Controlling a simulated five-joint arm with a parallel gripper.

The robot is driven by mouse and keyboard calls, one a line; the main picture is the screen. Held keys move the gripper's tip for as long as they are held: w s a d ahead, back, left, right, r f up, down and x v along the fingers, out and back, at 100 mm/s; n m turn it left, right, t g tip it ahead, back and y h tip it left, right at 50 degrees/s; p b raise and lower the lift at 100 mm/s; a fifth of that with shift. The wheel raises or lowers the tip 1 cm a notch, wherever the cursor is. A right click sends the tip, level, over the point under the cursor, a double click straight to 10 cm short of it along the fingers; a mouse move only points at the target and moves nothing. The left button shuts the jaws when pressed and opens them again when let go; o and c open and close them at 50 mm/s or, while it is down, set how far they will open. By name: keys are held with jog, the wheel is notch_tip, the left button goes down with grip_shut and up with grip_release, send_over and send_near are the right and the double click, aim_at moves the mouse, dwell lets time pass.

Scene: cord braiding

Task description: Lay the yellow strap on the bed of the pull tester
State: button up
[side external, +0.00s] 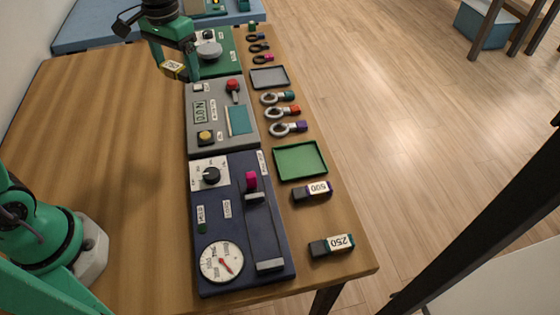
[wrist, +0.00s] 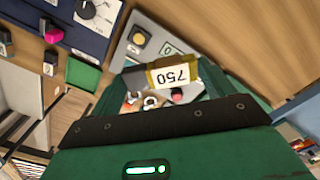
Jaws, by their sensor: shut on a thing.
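The yellow strap (side external: 173,70), with a white 750 label and a dark end, is held in my gripper (side external: 184,72), above the table at the back left. My gripper is shut on it. The strap also shows in the wrist view (wrist: 172,76), lying across the front of my gripper. The pull tester (side external: 226,238) is the navy panel at the front, with a round gauge, a black knob and a magenta control. Its narrow bed (side external: 263,231) lies between two light clamps and looks empty. Part of the tester shows at the top left of the wrist view (wrist: 78,37).
A grey panel (side external: 204,135) and a green panel (side external: 224,66) stand behind the tester. Straps labelled 500 (side external: 313,190) and 250 (side external: 332,245), a green tray (side external: 300,162) and several ring shackles lie along the right edge. The table's left side (side external: 110,110) is clear.

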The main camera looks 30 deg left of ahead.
jog(key=s+a+f+n, duration=0.2)
jog(key=s+f+n, duration=0.4)
jog(key=f+n, duration=0.15)
jog(key=n, duration=0.2)
send_over(150, 128)
jog(key=shift+m, duration=0.25)
notch_tip(150, 128, down, 7)
jog(key=shift+a+f, duration=0.1)
dwell(0.5)
jog(key=shift+f, duration=1.95)
jog(key=shift+f, duration=0.2)
jog(key=o, duration=0.9)
